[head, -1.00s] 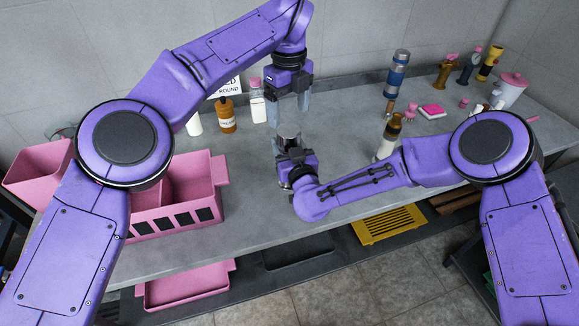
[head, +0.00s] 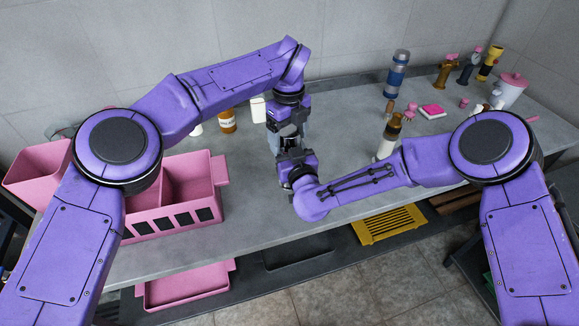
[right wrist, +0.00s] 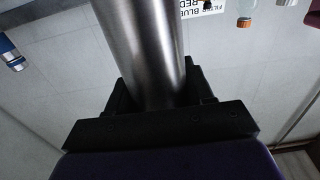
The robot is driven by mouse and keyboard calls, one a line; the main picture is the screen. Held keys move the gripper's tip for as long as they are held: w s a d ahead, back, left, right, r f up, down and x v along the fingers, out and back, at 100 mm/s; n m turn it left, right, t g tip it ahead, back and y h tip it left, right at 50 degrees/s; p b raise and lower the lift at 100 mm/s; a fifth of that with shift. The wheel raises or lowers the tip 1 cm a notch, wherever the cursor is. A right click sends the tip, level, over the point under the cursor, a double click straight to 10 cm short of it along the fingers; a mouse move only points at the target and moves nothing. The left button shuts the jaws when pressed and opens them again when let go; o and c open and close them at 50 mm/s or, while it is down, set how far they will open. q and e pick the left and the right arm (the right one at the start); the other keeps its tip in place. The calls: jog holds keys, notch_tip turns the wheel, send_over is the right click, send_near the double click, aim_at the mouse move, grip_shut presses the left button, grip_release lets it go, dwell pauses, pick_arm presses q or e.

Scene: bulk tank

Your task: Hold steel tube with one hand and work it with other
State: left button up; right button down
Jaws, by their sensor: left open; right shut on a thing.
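The steel tube (right wrist: 145,50) is a bare, shiny metal cylinder in the right wrist view, rising from between the black fingers of my right gripper (right wrist: 160,100). My right gripper is shut on it. In the head view my right gripper (head: 293,158) is above the bench, and the short visible part of the tube (head: 289,131) stands roughly upright over it. My left gripper (head: 288,138) points down from above with its fingers apart around the tube's upper part. Whether the left fingers touch the tube is hard to tell. The tube's lower part is hidden.
A pink divided bin (head: 175,215) stands on the bench at left. White and brown bottles (head: 228,122) stand behind my left arm. A brown-topped bottle (head: 388,140) is close to my right forearm. A blue flask (head: 397,72) and a pink-lidded pot (head: 510,92) stand farther right.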

pick_arm(q)
jog(key=c, duration=1.1)
jog(key=m, duration=1.3)
jog(key=o, duration=1.2)
jog(key=shift+s, duration=0.1)
jog(key=shift+d, duration=0.15)
notch_tip(320, 180, up, 4)
jog(key=shift+r, duration=0.2)
